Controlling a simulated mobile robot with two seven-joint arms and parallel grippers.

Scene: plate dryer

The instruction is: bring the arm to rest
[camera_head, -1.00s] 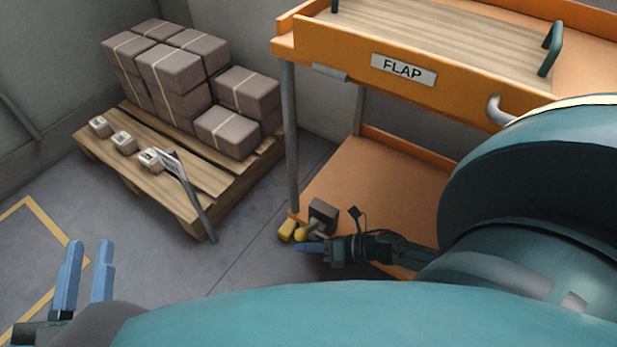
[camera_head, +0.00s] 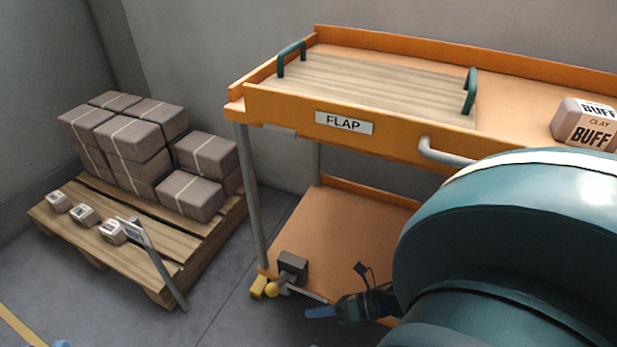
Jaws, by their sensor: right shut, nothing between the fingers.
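My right gripper (camera_head: 321,312) is shut and empty, with its blue fingertips pointing left. It is low in the picture, in front of the orange cart's lower shelf (camera_head: 335,232). Its fingers appear a little below the cart's yellow-and-grey caster (camera_head: 271,290); whether they touch anything there is hard to tell. My thick teal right arm (camera_head: 500,250) fills the lower right and hides part of the cart. Of my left gripper (camera_head: 61,344) only blue fingertip edges show at the bottom left edge, so its opening is cut off.
The cart's top carries a wooden board (camera_head: 375,85) with green handles and a clay box (camera_head: 585,125). A wooden pallet (camera_head: 140,270) with brown packages (camera_head: 130,140) stands left. Grey floor (camera_head: 225,310) lies between them.

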